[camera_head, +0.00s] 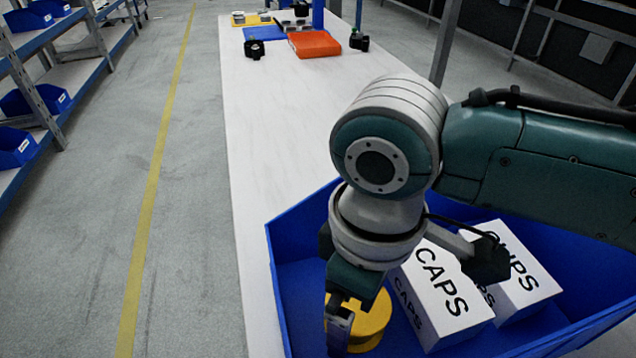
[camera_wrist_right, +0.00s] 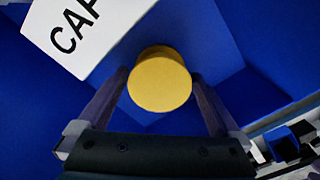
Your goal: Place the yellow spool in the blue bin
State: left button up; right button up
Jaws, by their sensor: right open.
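The yellow spool (camera_head: 372,322) is within the walls of the blue bin (camera_head: 292,245) at the lower right of the head view, partly hidden by my right gripper. My right gripper (camera_head: 342,325) points down into the bin. In the right wrist view, the yellow spool (camera_wrist_right: 160,82) lies between the two spread fingers of my right gripper (camera_wrist_right: 161,76), with blue bin surfaces (camera_wrist_right: 235,40) around it. Small gaps show beside the spool. I cannot tell whether it rests on the bin floor. My left gripper is out of view.
A white CAPS box (camera_head: 440,300) and a CLIPS box (camera_head: 512,280) stand in the bin beside the spool. Shelves with blue bins (camera_head: 15,147) stand left.

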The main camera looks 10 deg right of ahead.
notch_tip(320, 180, up, 12)
jog(key=p, duration=0.4)
jog(key=shift+r, duration=0.2)
jog(key=shift+p, duration=0.3)
